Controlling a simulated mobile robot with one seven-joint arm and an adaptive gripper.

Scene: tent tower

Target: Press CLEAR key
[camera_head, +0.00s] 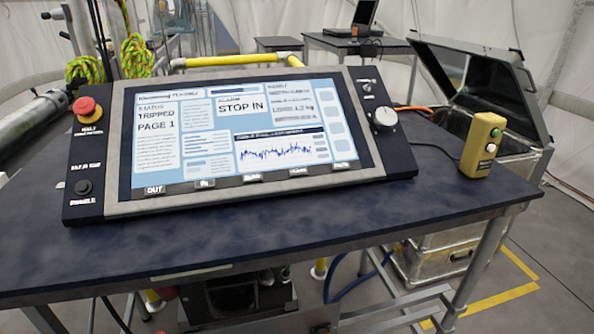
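A control console (245,138) with a large lit screen (205,150) sits tilted on a dark blue table. The screen reads TRIPPED, PAGE 1 and STOP IN, with a blue line graph at lower right. A row of small dark keys or labels runs along the screen's lower edge. The leftmost (154,189) appears to read OUT and the second (205,183) IN. The other labels (252,178) are too blurred to read surely, so I cannot tell which is CLEAR. My gripper is not in view.
A red mushroom button (88,110) and a black knob (84,187) are on the console's left panel; a grey knob (384,118) is on its right. A yellow pendant (483,145) stands at right. The table's front (250,240) is clear. An open metal case (495,105) stands behind.

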